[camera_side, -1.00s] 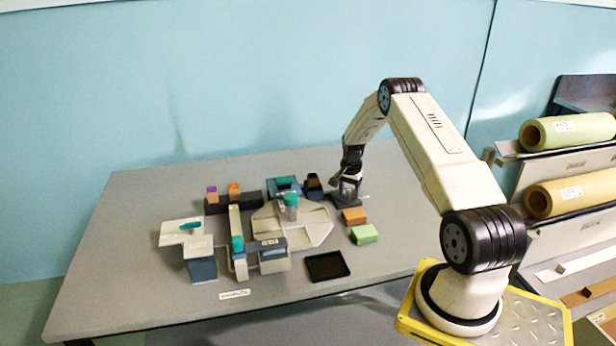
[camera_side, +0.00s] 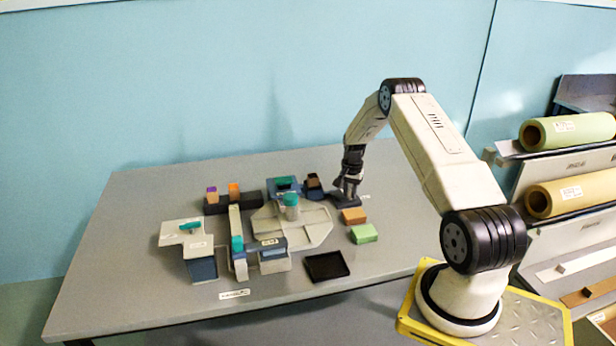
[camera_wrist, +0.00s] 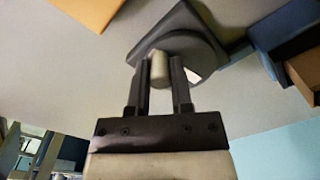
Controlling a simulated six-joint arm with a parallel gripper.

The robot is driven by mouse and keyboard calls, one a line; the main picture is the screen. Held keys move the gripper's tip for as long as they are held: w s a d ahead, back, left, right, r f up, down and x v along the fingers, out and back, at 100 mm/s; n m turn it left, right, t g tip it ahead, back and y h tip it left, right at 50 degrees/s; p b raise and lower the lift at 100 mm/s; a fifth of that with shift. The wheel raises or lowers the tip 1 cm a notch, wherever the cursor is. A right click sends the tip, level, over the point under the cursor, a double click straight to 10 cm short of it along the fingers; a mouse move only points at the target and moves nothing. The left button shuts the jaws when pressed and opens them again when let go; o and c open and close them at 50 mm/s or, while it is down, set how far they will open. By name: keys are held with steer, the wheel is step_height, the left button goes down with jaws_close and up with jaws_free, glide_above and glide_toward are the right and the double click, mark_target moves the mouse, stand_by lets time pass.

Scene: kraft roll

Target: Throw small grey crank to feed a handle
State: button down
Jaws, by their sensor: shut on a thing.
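The small grey crank (camera_wrist: 183,38) has a dark grey base and a round disc with a pale upright knob (camera_wrist: 159,69). My gripper (camera_wrist: 159,85) is shut on the pale knob, with one finger on each side of it. In the side view my gripper (camera_side: 346,193) is low over the table at the back right of the fixtures, and it hides most of the crank there. A bit of the dark crank base (camera_side: 361,198) shows beside the fingers.
An orange block (camera_side: 354,215) and a green block (camera_side: 364,233) lie just in front of my gripper. A dark blue holder (camera_side: 314,192) stands close on its left. A black tray (camera_side: 327,266) lies at the front. The table's right part is clear.

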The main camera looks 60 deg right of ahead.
steer(key=n, duration=0.3)
steer(key=shift+s+d+n, duration=0.2)
steer(key=shift+d+n, duration=0.2)
steer(key=n, duration=0.2)
steer(key=d+n, duration=0.1)
steer(key=n, duration=0.1)
steer(key=shift+s+n, duration=0.1)
steer(key=shift+n, duration=0.2)
steer(key=n, duration=0.2)
steer(key=d+n, duration=0.1)
steer(key=n, duration=0.1)
steer(key=shift+n, duration=0.3)
steer(key=shift+w+d+n, duration=0.2)
steer(key=shift+w+n, duration=0.05)
steer(key=shift+n, duration=0.7)
steer(key=shift+w+d+n, duration=0.2)
steer(key=shift+n, duration=0.75)
steer(key=c, duration=0.5)
jaws_free()
steer(key=shift+r, duration=0.1)
steer(key=shift+r, duration=3.8)
